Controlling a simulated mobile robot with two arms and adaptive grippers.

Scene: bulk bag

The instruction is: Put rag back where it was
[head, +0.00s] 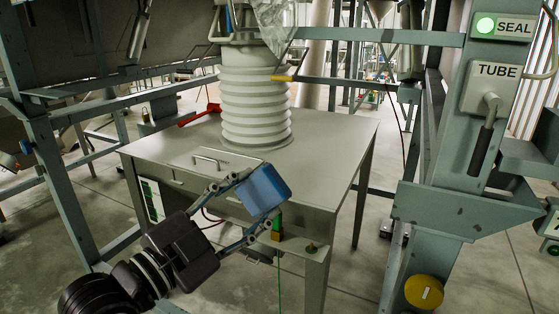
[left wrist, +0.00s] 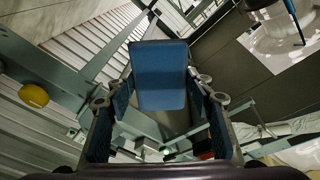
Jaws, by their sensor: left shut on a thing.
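The rag is a blue, flat, squarish pad (head: 266,187). It fills the middle of the left wrist view (left wrist: 160,72) between the two fingers. My left gripper (head: 256,199) is shut on the rag, with one finger on each side of it. It holds the rag tilted, in front of the front edge of the grey table (head: 335,135) in the head view; I cannot tell the exact gap to the table. My right gripper is not in view.
A white ribbed bellows (head: 255,100) stands on the table, with a red handle (head: 200,115) at left. A hatch handle (head: 212,160) is near the table's front. A green post with a TUBE lever (head: 482,140) and a tray-like ledge (head: 465,208) stands at right.

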